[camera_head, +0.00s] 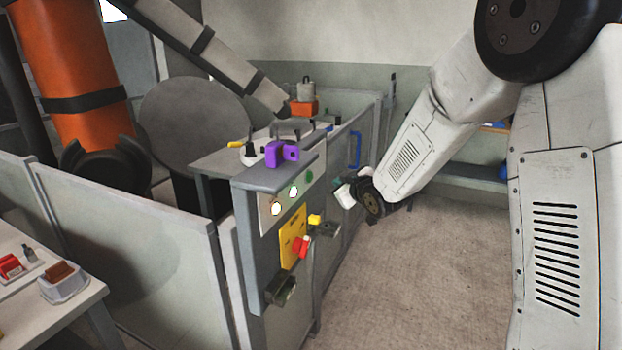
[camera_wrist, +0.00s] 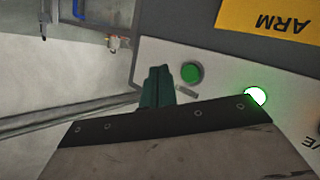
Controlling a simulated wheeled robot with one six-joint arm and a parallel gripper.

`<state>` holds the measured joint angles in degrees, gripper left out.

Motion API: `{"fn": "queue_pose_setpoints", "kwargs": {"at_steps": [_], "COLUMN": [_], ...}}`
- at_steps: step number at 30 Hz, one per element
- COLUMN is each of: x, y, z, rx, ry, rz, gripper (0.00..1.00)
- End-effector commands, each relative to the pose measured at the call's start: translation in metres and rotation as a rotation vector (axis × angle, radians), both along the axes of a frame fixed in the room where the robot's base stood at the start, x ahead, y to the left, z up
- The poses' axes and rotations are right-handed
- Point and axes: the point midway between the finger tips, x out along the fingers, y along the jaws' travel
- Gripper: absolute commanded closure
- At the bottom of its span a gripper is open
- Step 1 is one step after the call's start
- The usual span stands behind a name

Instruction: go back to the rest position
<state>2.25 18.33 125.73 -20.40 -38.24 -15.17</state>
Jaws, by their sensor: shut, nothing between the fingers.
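My gripper (camera_head: 338,184) is at the right side of the control cabinet, at the end of my arm. It is partly hidden by my wrist in the head view. In the wrist view its teal fingers (camera_wrist: 158,72) are together, with nothing between them. They appear in front of the light panel, just left of a green button (camera_wrist: 190,73); I cannot tell whether they touch the panel. A lit, whitish-green button (camera_wrist: 255,96) is farther right.
The cabinet's front (camera_head: 310,192) carries lit buttons, a yellow plate (camera_head: 291,229) and a red knob (camera_head: 300,247). A purple bracket (camera_head: 281,153) sits on top. An orange robot (camera_head: 75,60) stands behind low grey walls (camera_head: 130,240). Open floor (camera_head: 410,280) lies right of the cabinet.

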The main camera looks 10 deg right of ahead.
Motion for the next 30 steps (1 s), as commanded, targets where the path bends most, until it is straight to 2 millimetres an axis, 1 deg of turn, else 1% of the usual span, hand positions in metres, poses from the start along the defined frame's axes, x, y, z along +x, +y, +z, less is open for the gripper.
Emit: {"fn": "queue_pose_setpoints", "kwargs": {"at_steps": [16,18,20,23,24,26,27,29,30], "x": [0.000,-0.002,-0.006,-0.028,-0.043,-0.070,-0.091,-0.124,-0.147], "y": [0.000,-0.002,-0.006,-0.018,-0.023,-0.032,-0.036,-0.042,-0.044], "z": [-0.001,-0.007,-0.019,-0.055,-0.065,-0.071,-0.071,-0.067,-0.061], "rx": [0.003,0.003,0.004,0.005,0.004,0.008,0.012,0.021,0.029], "ry": [0.004,0.036,0.097,0.282,0.366,0.488,0.567,0.679,0.748], "rz": [-0.002,-0.012,-0.034,-0.102,-0.138,-0.198,-0.239,-0.298,-0.336], "gripper": [1.00,1.00,1.00,1.00,1.00,1.00,1.00,1.00,1.00]}}
